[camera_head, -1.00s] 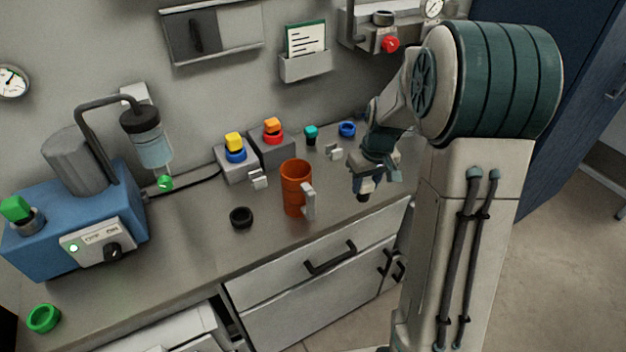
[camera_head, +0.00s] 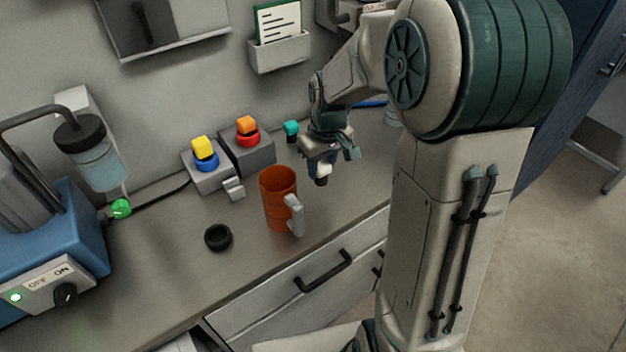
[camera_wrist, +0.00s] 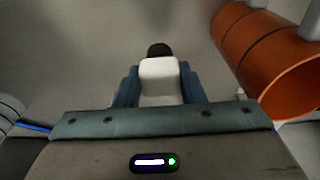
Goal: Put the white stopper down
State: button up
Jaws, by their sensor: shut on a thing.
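The white stopper (camera_wrist: 159,78) is between the blue fingers of my gripper (camera_wrist: 158,88) in the wrist view. It is a pale block with a dark end pointing away from the palm. In the head view my gripper (camera_head: 321,168) is shut on it, with the dark end pointing down over the counter (camera_head: 170,260), right of the orange mug. The stopper's white part is mostly hidden by the fingers there. I cannot tell whether the dark end touches the counter; it looks a little above it.
The orange mug (camera_head: 278,200) stands close left of my gripper and shows at upper right in the wrist view (camera_wrist: 262,50). A black ring (camera_head: 218,237) lies left of it. Grey blocks with yellow-blue (camera_head: 204,152) and orange-red (camera_head: 247,131) tops and a teal stopper (camera_head: 291,129) stand behind.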

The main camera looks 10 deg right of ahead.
jog(key=shift+s+a+f, duration=0.1)
jog(key=shift+a+f, duration=0.4)
jog(key=shift+a, duration=0.35)
jog(key=shift+f, duration=2)
jog(key=shift+f, duration=0.15)
jog(key=o, duration=1.1)
